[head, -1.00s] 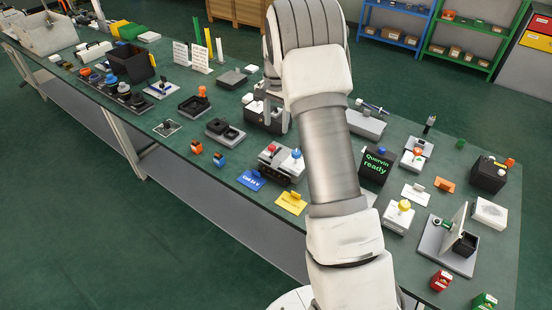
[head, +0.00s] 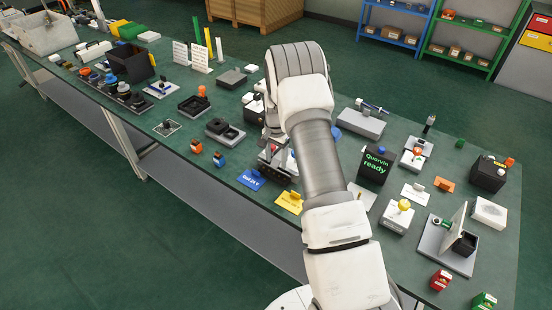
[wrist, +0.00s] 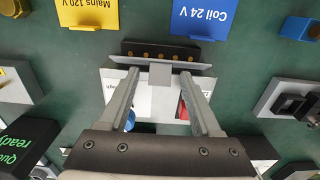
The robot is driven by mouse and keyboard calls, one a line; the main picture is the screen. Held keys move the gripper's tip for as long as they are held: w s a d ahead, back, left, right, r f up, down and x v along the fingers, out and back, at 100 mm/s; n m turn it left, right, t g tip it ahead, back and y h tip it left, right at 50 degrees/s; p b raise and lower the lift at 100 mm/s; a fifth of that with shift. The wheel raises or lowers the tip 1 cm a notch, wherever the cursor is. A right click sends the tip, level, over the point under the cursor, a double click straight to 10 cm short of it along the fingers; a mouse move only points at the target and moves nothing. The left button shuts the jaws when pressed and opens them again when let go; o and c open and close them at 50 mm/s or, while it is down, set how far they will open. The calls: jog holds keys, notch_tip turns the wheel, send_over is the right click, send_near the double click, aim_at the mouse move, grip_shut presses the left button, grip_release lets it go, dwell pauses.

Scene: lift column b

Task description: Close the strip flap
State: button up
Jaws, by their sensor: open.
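In the wrist view, the strip flap (wrist: 205,69) shows as a thin grey edge with a small square tab at its middle. It runs alongside a black strip (wrist: 130,48) with a row of brass-coloured dots, which is uncovered from above. The flap looks raised, though its exact angle is hard to tell. My gripper (wrist: 158,74) is open, with one finger on either side of the tab; contact cannot be told. The white unit (wrist: 155,103) behind the flap has a red part and a blue part, each partly hidden by a finger.
A yellow "Mains 120 V" card (wrist: 88,12) and a blue "Coil 24 V" card (wrist: 203,16) lie beside the strip.

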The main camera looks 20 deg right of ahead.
grip_shut()
dwell(0.3)
